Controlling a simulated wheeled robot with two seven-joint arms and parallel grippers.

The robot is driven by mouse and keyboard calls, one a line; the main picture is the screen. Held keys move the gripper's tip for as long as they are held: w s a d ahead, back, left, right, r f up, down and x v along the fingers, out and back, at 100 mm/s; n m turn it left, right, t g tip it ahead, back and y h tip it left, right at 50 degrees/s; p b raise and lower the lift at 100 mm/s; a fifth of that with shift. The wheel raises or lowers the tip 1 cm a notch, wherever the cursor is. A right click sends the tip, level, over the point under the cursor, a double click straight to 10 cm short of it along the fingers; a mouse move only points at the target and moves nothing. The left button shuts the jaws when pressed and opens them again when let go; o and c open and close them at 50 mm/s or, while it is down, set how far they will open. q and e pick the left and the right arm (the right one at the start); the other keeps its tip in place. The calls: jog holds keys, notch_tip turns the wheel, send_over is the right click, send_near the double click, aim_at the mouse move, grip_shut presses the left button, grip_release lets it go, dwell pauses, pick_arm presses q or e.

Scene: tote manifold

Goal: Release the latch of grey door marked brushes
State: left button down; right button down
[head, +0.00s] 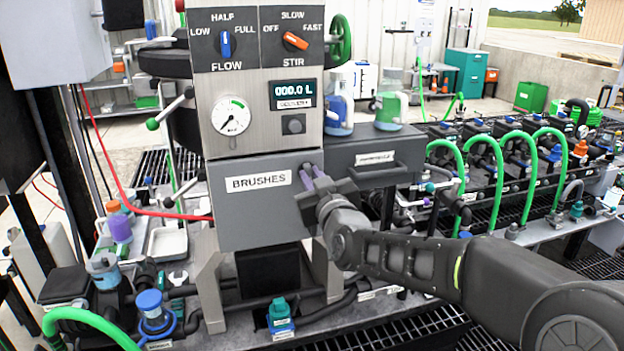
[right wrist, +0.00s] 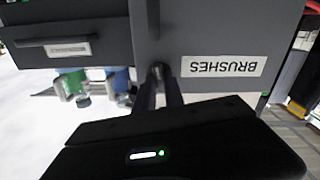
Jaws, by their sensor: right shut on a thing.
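The grey door (head: 250,222) hangs closed on the front of the steel dispenser cabinet and has a white BRUSHES label (head: 258,182). My right gripper (head: 312,176) is at the door's upper right edge, just right of the label, its fingers shut on the latch. The latch is mostly hidden behind the fingers. In the right wrist view, which is upside down, the fingers (right wrist: 160,75) meet the front beside the label and the grey door (right wrist: 225,25). My left gripper is not in view.
A grey drawer (head: 375,152) with a bar handle adjoins the door on the right. A blue bottle (head: 339,112) and a green bottle (head: 388,112) stand above it. A red hose (head: 135,200) runs to the left. Green hoses (head: 487,165) arch at right.

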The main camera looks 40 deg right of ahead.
jog(key=shift+f+m+b, duration=0.25)
jog(key=shift+m+b, duration=0.55)
jog(key=shift+b, duration=0.35)
jog(key=shift+r+m, duration=0.1)
jog(key=shift+m, duration=0.3)
jog(key=shift+r, duration=0.2)
jog(key=c, duration=1.4)
grip_release()
jog(key=shift+c, duration=0.2)
jog(key=b+v, duration=0.1)
jog(key=v, duration=0.6)
jog(key=shift+s+a, duration=0.15)
jog(key=shift+s, duration=0.25)
